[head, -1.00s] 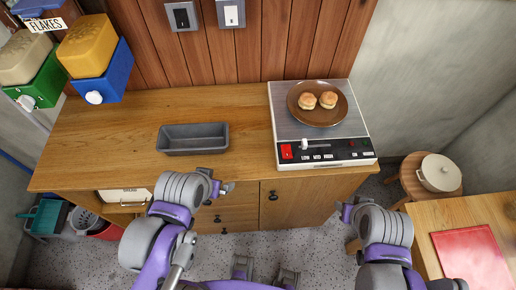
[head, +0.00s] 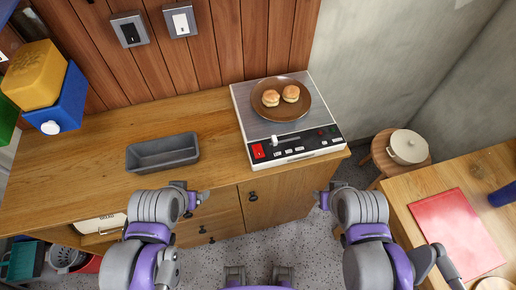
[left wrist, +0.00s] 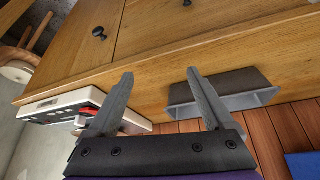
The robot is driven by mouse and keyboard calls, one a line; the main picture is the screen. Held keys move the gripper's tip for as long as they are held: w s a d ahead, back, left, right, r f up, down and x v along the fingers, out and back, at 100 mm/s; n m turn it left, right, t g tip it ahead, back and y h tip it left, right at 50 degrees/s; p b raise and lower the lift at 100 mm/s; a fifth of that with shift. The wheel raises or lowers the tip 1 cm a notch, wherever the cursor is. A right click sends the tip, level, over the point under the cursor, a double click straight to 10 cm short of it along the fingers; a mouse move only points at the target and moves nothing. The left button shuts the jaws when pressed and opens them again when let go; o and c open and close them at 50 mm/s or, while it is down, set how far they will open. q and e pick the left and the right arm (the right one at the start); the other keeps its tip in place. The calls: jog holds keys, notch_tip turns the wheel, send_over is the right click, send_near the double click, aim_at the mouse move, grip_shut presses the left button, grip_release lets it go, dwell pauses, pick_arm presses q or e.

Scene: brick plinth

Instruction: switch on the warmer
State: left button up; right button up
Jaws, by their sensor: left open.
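The warmer (head: 250,113) is a flat white unit with a grey top plate and a black control strip along its front. It sits at the right end of the wooden counter. A red switch (head: 258,151) is at the strip's left end, beside a white slider knob (head: 275,141). My left gripper (head: 197,197) is in front of the counter edge, left of the warmer and apart from it. The left wrist view shows its fingers (left wrist: 160,78) open and empty, with the warmer (left wrist: 50,104) behind. My right gripper (head: 321,198) is in front of the counter's right end, its fingers too small to read.
A brown plate (head: 281,113) with two buns lies on the warmer. A grey loaf tin (head: 163,153) stands on the counter (head: 90,160) to the left. Two wall switches (head: 155,24) are above. A stool with a white pot (head: 408,147) and a table (head: 410,195) are at right.

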pick_arm(q)
jog(key=w+d+r+m, duration=0.2)
jog(key=w+d+r+m+g+h+b, duration=0.1)
jog(key=w+d+r+m, duration=0.1)
jog(key=w+r, duration=0.1)
jog(key=w+d+r+m+g, duration=0.1)
jog(key=w+d+r+m, duration=0.1)
jog(key=m, duration=0.1)
jog(key=shift+w+d+r+h, duration=0.2)
jog(key=shift+w+r+h, duration=0.15)
jog(key=shift+w+h, duration=0.05)
jog(key=c, duration=1.2)
jog(key=w+d+r+m+g, duration=0.1)
jog(key=d+r+m, duration=0.1)
jog(key=w+d+r+m+g+h+b, duration=0.1)
jog(key=w+d+r+m, duration=0.1)
jog(key=d, duration=0.1)
jog(key=w+d+r+m, duration=0.2)
jog(key=m, duration=0.1)
jog(key=shift+w+d+g+b, duration=0.2)
jog(key=shift+w+g+b, duration=0.05)
jog(key=shift+g+b, duration=0.15)
grip_shut()
jog(key=shift+w+d+r+m+h, duration=0.15)
jog(key=shift+d+m+h, duration=0.15)
jog(key=shift+m, duration=0.2)
